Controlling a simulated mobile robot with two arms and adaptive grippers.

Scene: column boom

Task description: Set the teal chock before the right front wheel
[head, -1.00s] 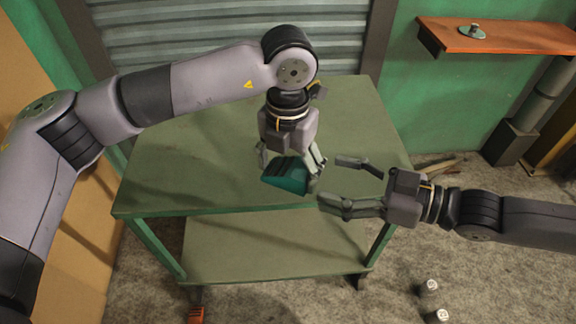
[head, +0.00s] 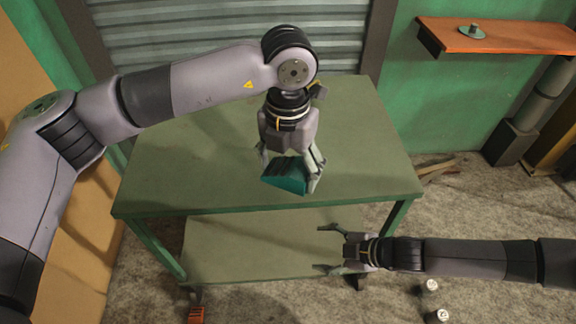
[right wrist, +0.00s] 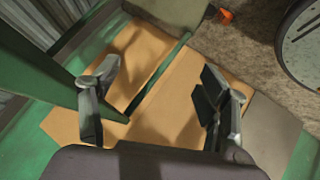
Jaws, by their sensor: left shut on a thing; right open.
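The teal chock (head: 284,178) is a wedge held just over the front part of the green cart's top (head: 190,160). My left gripper (head: 291,168) points down and is shut on it. I cannot tell whether the chock touches the top. My right gripper (head: 320,248) is open and empty, in front of the cart's lower right side and pointing left. Its spread fingers also show in the right wrist view (right wrist: 150,92) with nothing between them. The right front wheel (head: 358,284) is a small dark shape below the right gripper, mostly hidden.
An orange block (head: 196,314) lies by the left front wheel. Two small canisters (head: 428,287) stand on the floor at the lower right. An orange wall shelf (head: 500,38) is at the upper right. The cart's lower shelf (head: 250,245) looks bare.

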